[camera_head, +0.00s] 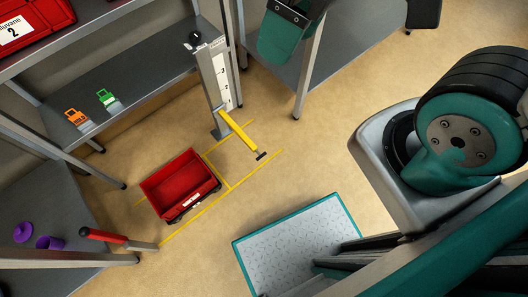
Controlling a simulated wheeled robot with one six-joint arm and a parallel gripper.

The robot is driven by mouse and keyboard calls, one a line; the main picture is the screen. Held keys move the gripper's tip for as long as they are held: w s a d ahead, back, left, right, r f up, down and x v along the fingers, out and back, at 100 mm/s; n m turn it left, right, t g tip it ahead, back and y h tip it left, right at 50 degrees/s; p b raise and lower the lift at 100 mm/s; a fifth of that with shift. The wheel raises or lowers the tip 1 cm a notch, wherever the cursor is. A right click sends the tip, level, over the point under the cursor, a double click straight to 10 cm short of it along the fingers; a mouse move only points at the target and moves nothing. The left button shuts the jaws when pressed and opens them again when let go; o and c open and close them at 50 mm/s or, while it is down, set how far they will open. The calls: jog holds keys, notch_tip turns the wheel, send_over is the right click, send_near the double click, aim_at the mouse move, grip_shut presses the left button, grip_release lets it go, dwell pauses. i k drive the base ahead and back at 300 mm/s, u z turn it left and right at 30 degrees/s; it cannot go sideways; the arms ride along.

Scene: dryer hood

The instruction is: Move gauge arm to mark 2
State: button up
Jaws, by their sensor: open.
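The gauge arm (237,130) is a yellow bar with a dark end piece. It sticks out from the lower part of a grey upright post (212,95), over the floor and toward the right. A white scale strip (222,80) with small dark marks runs along the post, above the arm's root. The marks are too small to read surely, so I cannot tell which one the arm stands at. My gripper cannot be made out in this view; only large teal and black links of my arm show at the right, well apart from the gauge arm.
A red crate (181,184) stands on the floor within yellow lines, left of the gauge arm. A grey shelf (150,60) holds orange and green tags. A red-handled lever (104,236) and purple cups (49,242) are at lower left. Floor right of the gauge arm is clear.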

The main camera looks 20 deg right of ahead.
aim_at(220, 111)
jog(key=z, duration=1.45)
jog(key=k, duration=0.35)
jog(key=z, duration=0.25)
